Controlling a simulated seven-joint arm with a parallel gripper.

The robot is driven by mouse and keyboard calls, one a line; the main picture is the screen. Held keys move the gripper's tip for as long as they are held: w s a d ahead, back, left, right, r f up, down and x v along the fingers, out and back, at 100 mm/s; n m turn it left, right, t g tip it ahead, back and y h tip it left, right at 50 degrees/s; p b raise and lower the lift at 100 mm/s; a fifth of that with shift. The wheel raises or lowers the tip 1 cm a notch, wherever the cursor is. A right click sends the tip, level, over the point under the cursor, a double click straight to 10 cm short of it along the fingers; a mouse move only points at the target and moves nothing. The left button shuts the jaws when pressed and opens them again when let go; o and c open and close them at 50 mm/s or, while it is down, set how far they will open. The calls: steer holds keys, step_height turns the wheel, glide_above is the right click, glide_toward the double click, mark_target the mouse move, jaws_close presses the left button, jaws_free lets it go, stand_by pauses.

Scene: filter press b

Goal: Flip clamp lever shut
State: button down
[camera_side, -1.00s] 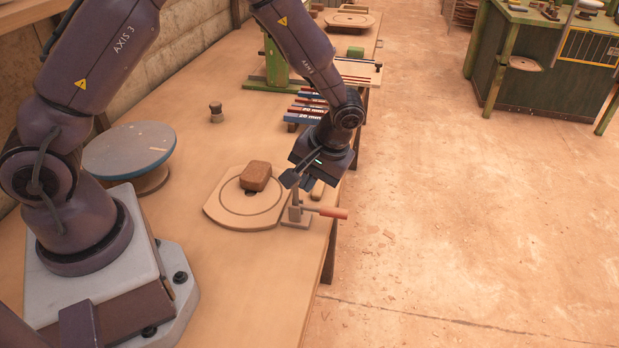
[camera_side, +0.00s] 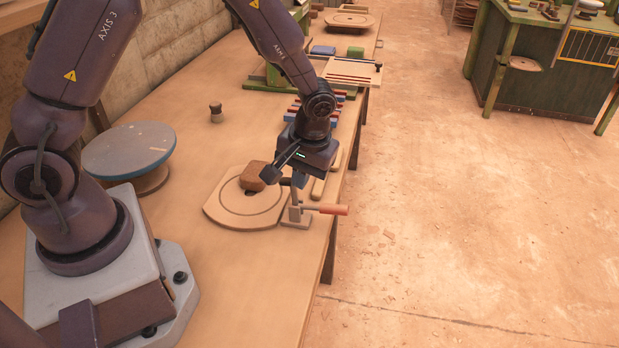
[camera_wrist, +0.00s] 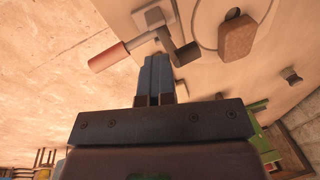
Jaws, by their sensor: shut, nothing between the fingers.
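The clamp (camera_side: 296,216) stands at the table's right edge beside the round wooden plate. Its lever has a red handle (camera_side: 333,209) that lies about level and points right, out past the table edge. In the wrist view the red handle (camera_wrist: 110,57) is at upper left and the grey clamp body (camera_wrist: 154,16) is at the top. My gripper (camera_side: 298,181) is just above and behind the clamp. Its two blue fingers (camera_wrist: 156,62) are shut together and empty. In the wrist view their tips appear beside the clamp's dark arm; I cannot tell whether they touch it.
A brown block (camera_side: 252,176) rests on the round plate (camera_side: 225,205), left of my gripper. A blue-topped disc (camera_side: 130,148) and a small knob (camera_side: 216,112) stand further left. Coloured bars (camera_side: 292,112) lie behind my gripper. The space right of the table edge is open.

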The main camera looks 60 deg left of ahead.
steer(key=shift+s+a+t+h, duration=0.9)
steer(key=shift+h, duration=0.1)
steer(key=shift+s+a+f, duration=0.85)
steer(key=shift+s+a, duration=0.2)
steer(key=shift+s+a+f, duration=0.8)
steer(key=shift+s+a, duration=0.2)
steer(key=shift+s, duration=0.05)
steer(key=shift+s+a+f, duration=0.25)
steer(key=shift+f, duration=0.4)
steer(key=shift+s+a+f, duration=0.2)
steer(key=shift+s+f, duration=0.05)
steer(key=shift+f, duration=0.55)
steer(key=shift+a+f, duration=0.1)
steer(key=shift+f, duration=0.05)
